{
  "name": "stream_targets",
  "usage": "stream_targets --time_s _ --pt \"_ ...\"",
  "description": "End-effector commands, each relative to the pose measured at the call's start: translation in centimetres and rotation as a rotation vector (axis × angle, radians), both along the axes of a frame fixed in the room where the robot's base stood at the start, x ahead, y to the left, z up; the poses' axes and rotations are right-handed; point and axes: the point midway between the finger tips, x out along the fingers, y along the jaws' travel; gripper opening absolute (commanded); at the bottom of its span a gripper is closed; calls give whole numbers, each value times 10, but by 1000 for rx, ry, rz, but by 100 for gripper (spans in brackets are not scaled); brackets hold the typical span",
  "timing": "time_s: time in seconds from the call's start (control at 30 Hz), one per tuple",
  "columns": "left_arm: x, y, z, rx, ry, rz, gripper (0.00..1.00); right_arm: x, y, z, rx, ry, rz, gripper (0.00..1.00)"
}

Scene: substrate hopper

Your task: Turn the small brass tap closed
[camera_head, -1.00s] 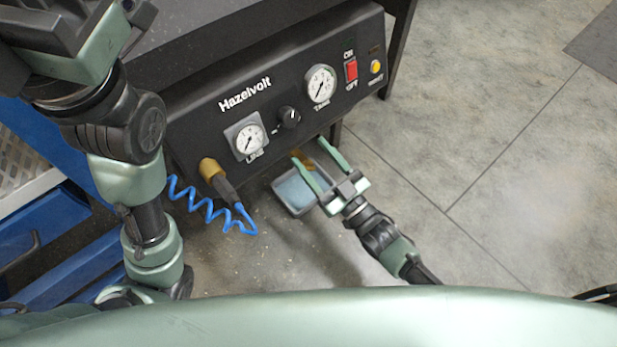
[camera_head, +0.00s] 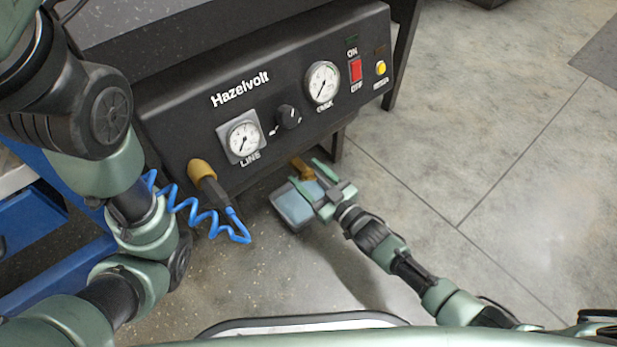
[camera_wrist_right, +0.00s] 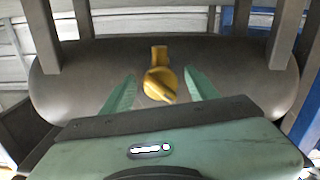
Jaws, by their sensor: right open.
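The small brass tap (camera_wrist_right: 160,80) shows in the right wrist view on the underside of a dark rounded tank (camera_wrist_right: 85,75). Its handle points down and slightly right in that view. In the head view the tap (camera_head: 303,168) shows below the machine's front edge. My right gripper (camera_head: 313,173) is open, with one green finger on each side of the tap. In the right wrist view the fingertips (camera_wrist_right: 165,85) flank the tap with gaps on both sides. My left arm comes in at the left of the head view, but its gripper is out of frame.
The black Hazelvolt machine (camera_head: 225,130) carries gauges, a knob and a red switch (camera_head: 355,69). A blue coiled hose (camera_head: 205,217) hangs from its brass fitting (camera_head: 200,170). A grey tray with a bluish inside (camera_head: 292,207) sits below the tap. Open floor lies to the right.

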Motion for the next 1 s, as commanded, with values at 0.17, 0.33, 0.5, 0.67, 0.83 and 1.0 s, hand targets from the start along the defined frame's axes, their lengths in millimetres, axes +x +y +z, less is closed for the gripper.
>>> stream_targets --time_s 0.17,0.33,0.5,0.67,0.83,1.0 --pt "0 0 0 0 -1 0 58 0 0 0 0 0 0 59" --pt "0 0 0 1 -1 0 58 0 0 0 0 0 0 17" --pt "0 0 3 1 -1 -1 58 0 0 1 13 9 0 0" --pt "0 0 15 0 0 -1 58 0 0 2 139 105 0 0" --pt "0 0 16 0 0 0 58 0 0 0 204 148 1 0" --pt "0 0 15 0 0 0 58 0 0 0 202 147 1 0"
